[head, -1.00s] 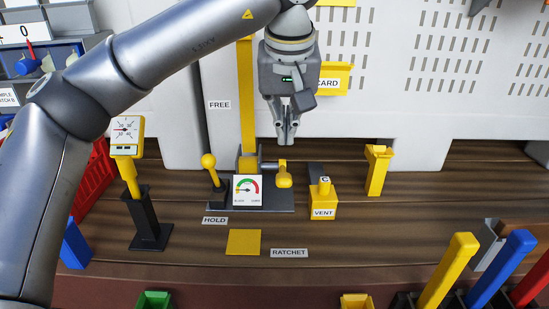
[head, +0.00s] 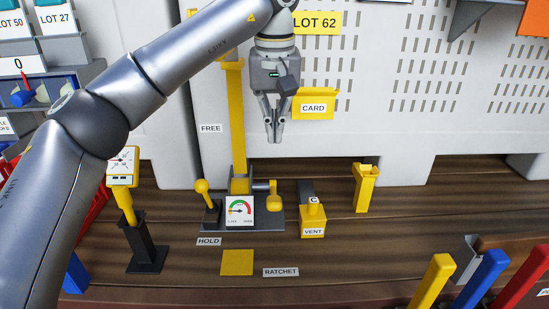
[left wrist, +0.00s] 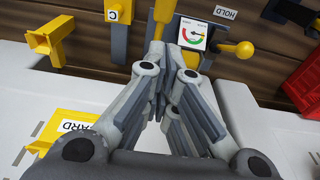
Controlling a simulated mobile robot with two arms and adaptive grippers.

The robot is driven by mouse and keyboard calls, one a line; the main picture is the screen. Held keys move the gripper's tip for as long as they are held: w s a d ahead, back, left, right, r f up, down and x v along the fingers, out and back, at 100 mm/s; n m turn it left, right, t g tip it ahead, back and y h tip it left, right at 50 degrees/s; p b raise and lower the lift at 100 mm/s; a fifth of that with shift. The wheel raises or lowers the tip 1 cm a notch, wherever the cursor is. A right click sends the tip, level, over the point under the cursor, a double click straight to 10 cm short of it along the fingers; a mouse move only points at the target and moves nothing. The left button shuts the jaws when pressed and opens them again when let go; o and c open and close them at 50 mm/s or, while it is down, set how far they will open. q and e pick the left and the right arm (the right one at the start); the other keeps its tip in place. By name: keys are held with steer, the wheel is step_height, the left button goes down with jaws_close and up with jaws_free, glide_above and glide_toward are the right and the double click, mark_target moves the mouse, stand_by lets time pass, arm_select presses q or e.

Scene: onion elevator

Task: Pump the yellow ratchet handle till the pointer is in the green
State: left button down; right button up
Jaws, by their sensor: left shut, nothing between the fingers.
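The ratchet unit stands on the wooden deck with a gauge (head: 239,209) on its front, which also shows in the left wrist view (left wrist: 194,34). The gauge has red at the left and green to the right; its small pointer seems to lie toward the left, outside the green. A yellow handle (head: 274,194) on a grey shaft is right of the gauge and shows in part in the left wrist view (left wrist: 164,13). My left gripper (head: 274,139) is shut and empty, above the yellow handle and apart from it. My right gripper is not in view.
A yellow ball lever (head: 201,187) is left of the gauge, and a tall yellow post (head: 238,115) rises behind it. A yellow vent block (head: 313,218) and a yellow stand (head: 364,187) are right. A dial on a black stand (head: 143,245) is left.

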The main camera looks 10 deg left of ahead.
arm_select(q)
steer(key=p, duration=0.2)
glide_above(274, 196)
steer(key=f, duration=0.8)
steer(key=shift+w+a+f, duration=0.1)
steer(key=shift+w, duration=0.25)
steer(key=f, duration=0.1)
steer(key=s+f+p, duration=0.1)
steer(key=f, duration=0.1)
steer(key=shift+f, duration=0.25)
steer(key=shift+s+d+f, duration=0.2)
steer(key=shift+f, duration=0.45)
